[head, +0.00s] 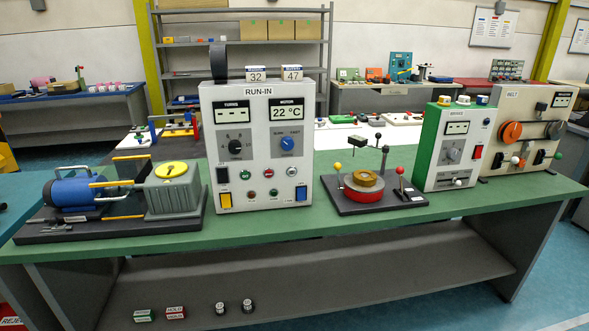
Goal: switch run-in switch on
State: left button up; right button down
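The white RUN-IN panel (262,120) stands upright on the green bench top. Its left display (233,111) shows dashes and its right display (287,111) reads 22 °C. Below are a black knob (236,148) and a blue knob (288,144). A black switch (223,174) is at the left edge, a yellow rocker (225,200) at lower left and a blue rocker (301,193) at lower right. Small buttons, including a green one (245,175) and a red one (268,173), sit between. The switch labels and positions are too small to read. Neither gripper is in view.
A blue motor (76,190) and grey gearbox (173,190) stand left of the panel. A turntable fixture (364,190), a green-sided panel box (452,147) and a BELT panel (525,130) stand to the right. The bench's front strip (262,226) is clear before the panel.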

aim_at(223, 178)
jog(key=z, duration=0.1)
jog(key=i, duration=1.25)
jog(key=u, duration=0.8)
jog(key=i, duration=0.35)
jog(key=u, duration=0.25)
